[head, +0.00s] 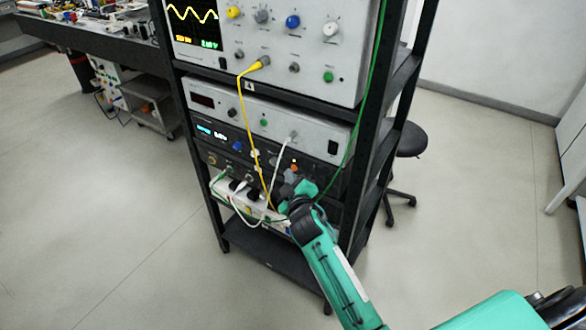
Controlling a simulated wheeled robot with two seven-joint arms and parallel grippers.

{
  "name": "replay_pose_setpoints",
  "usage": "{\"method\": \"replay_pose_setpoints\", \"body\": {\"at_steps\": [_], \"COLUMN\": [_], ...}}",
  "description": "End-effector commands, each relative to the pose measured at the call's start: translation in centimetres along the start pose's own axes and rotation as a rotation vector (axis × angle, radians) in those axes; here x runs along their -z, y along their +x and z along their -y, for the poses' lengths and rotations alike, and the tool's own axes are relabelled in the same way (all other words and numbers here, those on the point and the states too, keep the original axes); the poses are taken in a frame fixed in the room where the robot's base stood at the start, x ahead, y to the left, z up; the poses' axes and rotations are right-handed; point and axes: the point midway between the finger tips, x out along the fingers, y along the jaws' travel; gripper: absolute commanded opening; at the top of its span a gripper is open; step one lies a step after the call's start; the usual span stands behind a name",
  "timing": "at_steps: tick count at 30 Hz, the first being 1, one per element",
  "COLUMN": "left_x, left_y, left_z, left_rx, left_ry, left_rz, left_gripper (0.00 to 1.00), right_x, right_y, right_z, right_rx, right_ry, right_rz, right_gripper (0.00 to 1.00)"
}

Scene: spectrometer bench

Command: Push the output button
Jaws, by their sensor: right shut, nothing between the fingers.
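My right arm reaches in from the lower right in the head view, and my right gripper (291,175) is at the right part of the dark instrument (222,138) in the rack. The gripper is shut and empty. It is close to the instrument's front, but I cannot tell whether it touches it. A small orange spot (294,162) shows just above the fingertips. The labels are too small to read, so I cannot tell which control is the output button; the gripper may hide part of it. My left gripper is out of view.
The black rack (374,150) also holds an oscilloscope (300,75) and a grey unit (315,130) above. A yellow cable (247,125) and a white cable (274,178) hang in front. A power strip (235,197) is below. A stool (410,140) stands behind.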

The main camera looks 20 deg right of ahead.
Motion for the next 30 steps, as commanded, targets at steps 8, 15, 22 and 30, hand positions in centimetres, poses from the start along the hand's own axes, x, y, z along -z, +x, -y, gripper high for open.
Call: {"method": "replay_pose_setpoints", "body": {"at_steps": [8, 15, 22, 30], "left_x": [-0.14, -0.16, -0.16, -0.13], "left_y": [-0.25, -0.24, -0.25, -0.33], "left_z": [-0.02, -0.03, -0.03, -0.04], "left_rx": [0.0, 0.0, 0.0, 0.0], "left_ry": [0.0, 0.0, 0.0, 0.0], "left_rz": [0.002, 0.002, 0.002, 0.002], "left_gripper": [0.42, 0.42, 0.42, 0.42], "right_x": [-0.34, -0.36, -0.42, -0.02], "right_y": [0.5, 0.5, 0.56, -0.03], "right_z": [-0.38, -0.39, -0.43, -0.03], "right_rx": [0.0, 0.0, 0.0, 0.0], "right_ry": [0.0, 0.0, -0.001, 0.0], "right_rz": [0.0, 0.0, 0.001, 0.0], "right_gripper": [0.0, 0.0, 0.0, 0.0]}}
